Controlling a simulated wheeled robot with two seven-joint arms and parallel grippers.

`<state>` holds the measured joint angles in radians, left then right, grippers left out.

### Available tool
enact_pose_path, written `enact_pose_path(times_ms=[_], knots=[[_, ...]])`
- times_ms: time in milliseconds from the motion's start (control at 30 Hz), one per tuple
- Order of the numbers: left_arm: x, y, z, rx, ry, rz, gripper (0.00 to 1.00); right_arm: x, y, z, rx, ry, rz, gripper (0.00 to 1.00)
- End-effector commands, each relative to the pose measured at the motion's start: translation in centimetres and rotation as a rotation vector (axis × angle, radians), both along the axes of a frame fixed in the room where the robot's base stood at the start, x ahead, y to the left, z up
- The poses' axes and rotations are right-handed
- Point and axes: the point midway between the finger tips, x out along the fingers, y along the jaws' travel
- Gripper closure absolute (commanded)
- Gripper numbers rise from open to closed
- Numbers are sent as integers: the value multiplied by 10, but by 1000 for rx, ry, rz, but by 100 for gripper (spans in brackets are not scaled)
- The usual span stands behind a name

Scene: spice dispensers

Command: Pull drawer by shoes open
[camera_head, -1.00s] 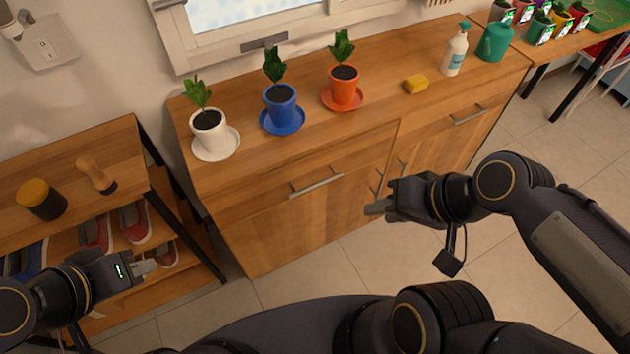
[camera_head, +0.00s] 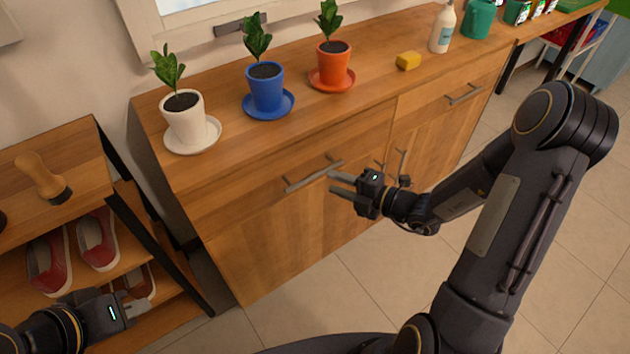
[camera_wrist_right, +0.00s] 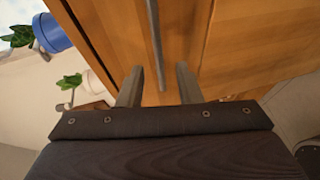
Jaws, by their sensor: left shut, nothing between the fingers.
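The wooden drawer (camera_head: 240,196) nearer the shoe shelf is closed flush in the cabinet front. Its grey bar handle (camera_head: 314,175) runs across its face. My right gripper (camera_head: 337,184) is open just in front of the handle's right end, with nothing held. In the right wrist view the handle (camera_wrist_right: 156,45) runs down between the two open fingers (camera_wrist_right: 158,85), apart from both as far as I can see. My left gripper (camera_head: 135,308) is shut and empty at the lower left, in front of the shoe shelf. Red shoes (camera_head: 97,240) stand on that shelf.
Potted plants in white (camera_head: 186,120), blue (camera_head: 266,90) and orange (camera_head: 333,66) pots stand on the cabinet top. A second drawer handle (camera_head: 464,94) and door handles (camera_head: 401,163) are nearby. Floor in front is clear.

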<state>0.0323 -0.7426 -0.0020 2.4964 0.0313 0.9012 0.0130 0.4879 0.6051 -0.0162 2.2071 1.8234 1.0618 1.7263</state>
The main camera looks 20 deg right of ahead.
Motion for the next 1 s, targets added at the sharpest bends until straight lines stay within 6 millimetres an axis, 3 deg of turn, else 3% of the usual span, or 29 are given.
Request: enact_pose_path(times_ms=[400,767,1000], knots=[[0,0,-12,0,0,0,100,43,42,-10,-3,-5,7,68],[0,0,-13,0,0,0,100,48,46,-11,-4,-4,5,68],[0,0,-13,0,0,0,100,48,46,-11,-5,-5,5,98]])
